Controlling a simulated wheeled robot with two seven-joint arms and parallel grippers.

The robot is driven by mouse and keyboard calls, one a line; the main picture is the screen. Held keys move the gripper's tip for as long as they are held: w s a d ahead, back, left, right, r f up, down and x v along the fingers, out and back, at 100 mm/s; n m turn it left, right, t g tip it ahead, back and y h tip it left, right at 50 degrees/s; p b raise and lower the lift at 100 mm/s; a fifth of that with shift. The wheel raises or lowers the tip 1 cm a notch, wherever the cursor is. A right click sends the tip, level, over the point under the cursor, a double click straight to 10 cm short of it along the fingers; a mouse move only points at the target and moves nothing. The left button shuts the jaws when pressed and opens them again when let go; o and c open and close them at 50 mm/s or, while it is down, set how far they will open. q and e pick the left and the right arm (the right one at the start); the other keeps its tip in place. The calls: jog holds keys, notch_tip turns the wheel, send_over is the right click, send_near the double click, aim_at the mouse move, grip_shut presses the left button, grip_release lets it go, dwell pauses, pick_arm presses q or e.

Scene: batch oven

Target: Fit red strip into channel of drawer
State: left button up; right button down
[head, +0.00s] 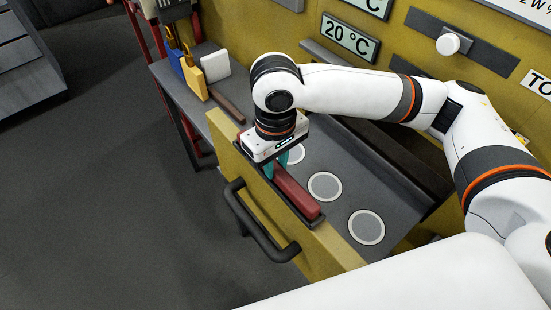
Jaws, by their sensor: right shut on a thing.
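The red strip (297,193) lies along the inner side of the yellow drawer front, at or in the dark channel (311,222) there. I cannot tell whether it is fully seated. My right gripper (281,170) points down with its teal fingers shut on the strip toward its far end, hiding that part. The drawer (341,207) is pulled out, with a grey floor and a yellow front (325,252). My left gripper is not in view.
Pale round discs (324,186) mark the drawer floor. A black handle (255,228) sticks out from the drawer front. At the far left, a grey side shelf holds a brown bar (228,108), a white block (215,66) and yellow and blue pieces (195,78). The oven wall with a 20 °C display (350,40) stands behind.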

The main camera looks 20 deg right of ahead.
aim_at(275, 166)
jog(key=shift+f, duration=0.55)
jog(key=c, duration=1.1)
grip_release()
jog(key=shift+c, duration=0.2)
notch_tip(275, 166, up, 12)
jog(key=b, duration=0.2)
jog(key=shift+f, duration=0.1)
